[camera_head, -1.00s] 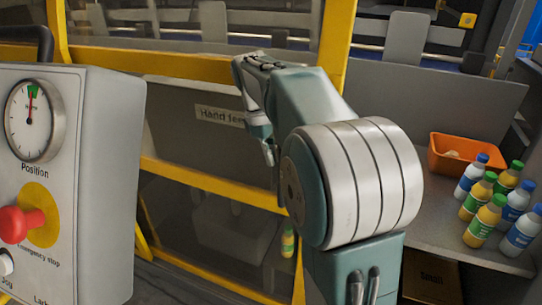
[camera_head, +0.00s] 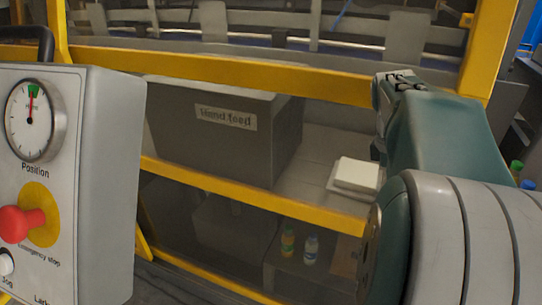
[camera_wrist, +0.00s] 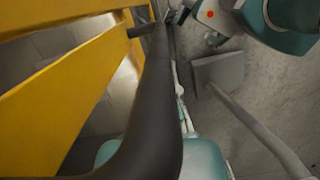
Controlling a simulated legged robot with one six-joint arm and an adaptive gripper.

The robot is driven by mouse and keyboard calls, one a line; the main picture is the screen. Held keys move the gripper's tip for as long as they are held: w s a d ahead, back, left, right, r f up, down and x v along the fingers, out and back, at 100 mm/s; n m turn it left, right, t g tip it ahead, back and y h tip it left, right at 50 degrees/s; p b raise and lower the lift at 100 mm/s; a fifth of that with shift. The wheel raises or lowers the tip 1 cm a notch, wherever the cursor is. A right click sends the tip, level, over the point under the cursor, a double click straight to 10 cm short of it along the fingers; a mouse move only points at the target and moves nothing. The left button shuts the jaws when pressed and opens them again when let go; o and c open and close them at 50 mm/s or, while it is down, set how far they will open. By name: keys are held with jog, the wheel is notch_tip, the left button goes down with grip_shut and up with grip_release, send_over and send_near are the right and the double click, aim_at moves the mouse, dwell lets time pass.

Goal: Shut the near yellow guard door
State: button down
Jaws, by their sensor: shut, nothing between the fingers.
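The yellow guard door (camera_head: 245,64) spans the head view, with clear panels and yellow rails. Its right upright (camera_head: 487,45) stands behind my arm. In the wrist view the yellow door frame (camera_wrist: 60,90) fills the left side. A black bar handle (camera_wrist: 153,100) runs up the middle, very close to the camera and joined to the frame near the top. My gripper (camera_head: 380,148) is mostly hidden behind my own arm in the head view, at the door's right part. It is shut and holds nothing. Whether it touches the door or handle is unclear.
A grey control box (camera_head: 108,180) with gauge and red emergency stop (camera_head: 20,222) stands close at left. Behind the door are a grey "Hand feed" box (camera_head: 215,150), a white stack (camera_head: 356,175) and two small bottles (camera_head: 311,249). Grey floor (camera_wrist: 235,110) shows at right in the wrist view.

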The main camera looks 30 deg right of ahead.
jog(key=s+d, duration=1)
jog(key=s, duration=0.3)
jog(key=s+d, duration=1.1)
jog(key=s, duration=0.3)
jog(key=shift+w+r, duration=0.1)
